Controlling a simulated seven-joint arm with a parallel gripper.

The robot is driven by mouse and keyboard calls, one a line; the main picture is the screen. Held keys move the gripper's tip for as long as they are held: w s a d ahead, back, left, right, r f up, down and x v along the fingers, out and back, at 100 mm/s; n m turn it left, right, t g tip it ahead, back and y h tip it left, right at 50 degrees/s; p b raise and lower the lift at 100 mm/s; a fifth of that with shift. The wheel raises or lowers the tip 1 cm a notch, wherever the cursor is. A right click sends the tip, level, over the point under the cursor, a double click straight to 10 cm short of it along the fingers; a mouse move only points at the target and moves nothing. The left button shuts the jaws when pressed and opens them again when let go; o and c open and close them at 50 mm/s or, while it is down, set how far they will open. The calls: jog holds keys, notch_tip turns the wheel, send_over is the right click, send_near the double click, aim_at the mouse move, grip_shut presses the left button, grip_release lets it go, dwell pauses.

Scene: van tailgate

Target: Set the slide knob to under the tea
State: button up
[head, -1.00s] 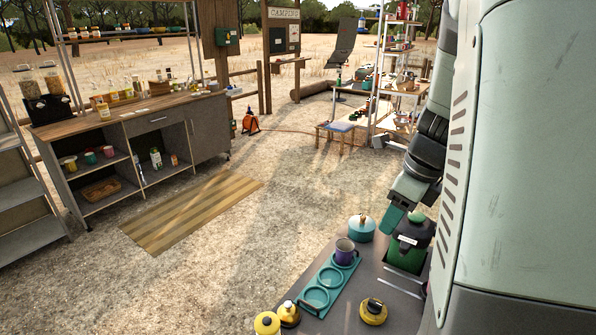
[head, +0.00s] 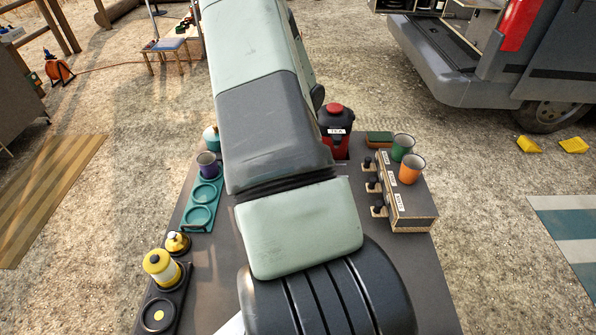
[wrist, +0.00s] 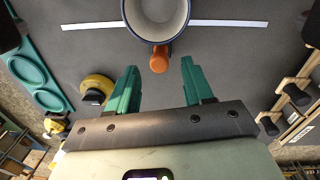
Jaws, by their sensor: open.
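My gripper (wrist: 158,85) is open and empty over the dark table, its green fingers apart. In the wrist view, a mug (wrist: 157,14) with a pale inside and dark rim stands just beyond the fingertips. An orange knob-like part (wrist: 160,58) sits at its near side, between and just ahead of the fingers; I cannot tell whether it is the slide knob or the mug's handle. A straight white strip (wrist: 230,23) runs across the table on both sides of the mug. In the head view my arm hides this spot. A red-and-black dispenser (head: 334,142), labelled TEA, stands at the far edge.
A teal tray (head: 200,216) with a purple mug (head: 208,165) lies left. A yellow-and-white lantern (head: 160,267) stands near left.

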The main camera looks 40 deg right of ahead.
jog(key=shift+a+f, duration=0.1)
jog(key=shift+f, duration=1.9)
grip_shut()
